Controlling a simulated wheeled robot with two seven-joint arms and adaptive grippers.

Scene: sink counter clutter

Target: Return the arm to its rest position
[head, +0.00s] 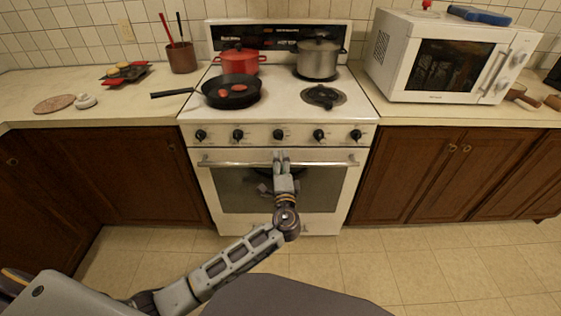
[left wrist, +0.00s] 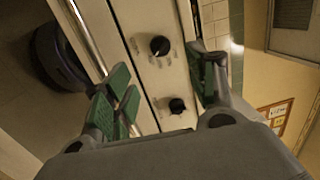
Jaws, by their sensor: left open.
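My left arm reaches in from the lower left of the head view, and its gripper (head: 281,156) is in front of the white stove's (head: 245,228) oven door, near the middle of the door handle (head: 225,163). In the left wrist view the gripper (left wrist: 165,92) shows green finger pads spread apart, with nothing held between them. The stove's control panel with black knobs (left wrist: 160,45) shows beyond the fingers. Whether the fingers touch the handle I cannot tell. My right gripper is not in view.
On the stove are a black pan (head: 232,92) with red items, a red pot (head: 239,60) and a steel pot (head: 318,57). A white microwave (head: 455,55) stands on the right counter. Brown cabinets (head: 115,180) flank the stove. The tiled floor (head: 430,265) at right is clear.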

